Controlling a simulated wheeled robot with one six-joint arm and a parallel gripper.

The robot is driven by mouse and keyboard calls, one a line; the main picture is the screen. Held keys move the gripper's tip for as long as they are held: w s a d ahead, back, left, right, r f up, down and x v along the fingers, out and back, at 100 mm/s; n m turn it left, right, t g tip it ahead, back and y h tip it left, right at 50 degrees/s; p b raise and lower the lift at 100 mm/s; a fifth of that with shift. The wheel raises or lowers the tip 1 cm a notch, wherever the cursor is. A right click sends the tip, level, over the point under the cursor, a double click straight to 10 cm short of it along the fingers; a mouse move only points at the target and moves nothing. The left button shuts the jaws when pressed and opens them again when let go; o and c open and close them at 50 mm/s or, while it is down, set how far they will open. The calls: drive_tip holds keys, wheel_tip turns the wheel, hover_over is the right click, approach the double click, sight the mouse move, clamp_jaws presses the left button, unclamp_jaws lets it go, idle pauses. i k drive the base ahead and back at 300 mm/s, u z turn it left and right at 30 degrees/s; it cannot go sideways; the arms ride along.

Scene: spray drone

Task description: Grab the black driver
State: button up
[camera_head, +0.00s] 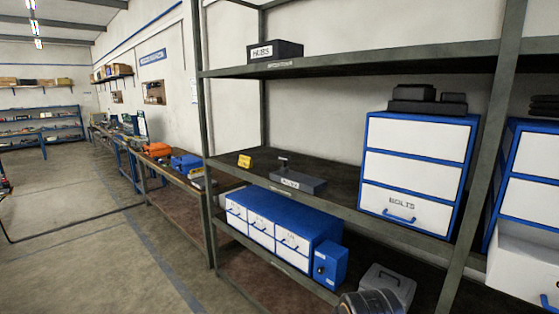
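I cannot make out a black driver for certain in the head view. A dark tray (298,180) with a small upright dark piece (283,161) sits on the middle shelf, too small to identify. Several flat black cases (412,92) lie on top of the white-and-blue drawer unit. A dark rounded part (371,303) shows at the bottom edge; it may be part of my arm. No gripper fingers can be seen.
A grey metal shelf rack (340,201) stands close on the right, with a blue bin cabinet (284,223) and a grey case (389,284) low down. A workbench (172,176) with orange and blue tool cases runs along the wall. The floor (100,250) at left is open.

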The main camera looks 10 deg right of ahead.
sight(281, 157)
drive_tip(key=u, duration=0.75)
drive_tip(key=i, duration=1.15)
drive_tip(key=u, duration=0.65)
drive_tip(key=i, duration=1.3)
drive_tip(key=z, duration=0.3)
